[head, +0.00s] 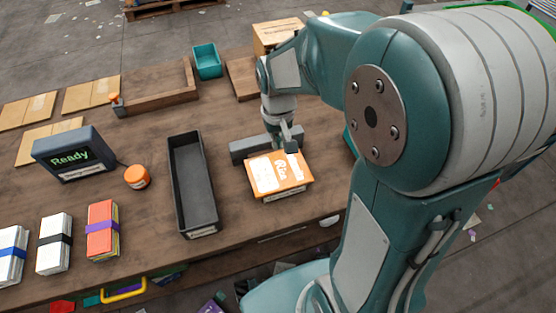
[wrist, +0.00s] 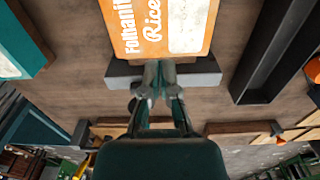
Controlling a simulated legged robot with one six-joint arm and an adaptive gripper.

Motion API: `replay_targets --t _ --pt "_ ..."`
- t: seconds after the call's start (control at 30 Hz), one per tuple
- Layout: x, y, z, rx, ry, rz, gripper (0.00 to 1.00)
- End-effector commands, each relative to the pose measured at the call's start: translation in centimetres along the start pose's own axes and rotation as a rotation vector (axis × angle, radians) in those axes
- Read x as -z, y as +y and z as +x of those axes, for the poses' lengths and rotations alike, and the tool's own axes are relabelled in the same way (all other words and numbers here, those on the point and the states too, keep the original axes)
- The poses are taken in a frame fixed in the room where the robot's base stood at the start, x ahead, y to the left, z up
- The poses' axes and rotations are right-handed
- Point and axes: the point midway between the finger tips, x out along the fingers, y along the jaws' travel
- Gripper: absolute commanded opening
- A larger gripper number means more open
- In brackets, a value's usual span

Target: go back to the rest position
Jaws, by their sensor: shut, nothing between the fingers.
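My gripper (wrist: 160,80) is shut and empty in the wrist view. In the head view my gripper (head: 288,140) hangs low over the middle right of the brown table (head: 130,200). Its fingertips overlap the near edge of a grey block and the back of an orange and white rice pack (head: 278,175). The rice pack (wrist: 158,25) also shows at the top of the wrist view, just beyond the fingertips. I cannot tell whether the fingertips touch the pack or the block.
The grey block (head: 252,147) lies behind the rice pack. A long black tray (head: 176,188) stands to the left. Farther left are a display reading "Ready" (head: 70,155), an orange knob (head: 137,177) and several banded stacks. A teal bin (head: 207,62) and wooden tray (head: 150,103) stand behind.

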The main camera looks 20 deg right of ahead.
Motion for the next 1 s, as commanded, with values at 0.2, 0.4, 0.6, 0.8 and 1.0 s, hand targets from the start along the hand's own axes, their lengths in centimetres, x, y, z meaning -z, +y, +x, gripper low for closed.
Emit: replay_targets --t 0.2,0.4,0.6,0.8,1.0 --pt "0.0 0.0 -1.1 0.0 0.0 0.0 0.0" --pt "0.0 0.0 -1.1 0.0 0.0 0.0 0.0" --pt "0.0 0.0 -1.1 0.0 0.0 0.0 0.0" --pt "-0.9 0.0 -2.6 0.0 0.039 0.0 0.0" --pt "-4.0 0.0 -6.8 0.0 0.16 0.0 0.0"
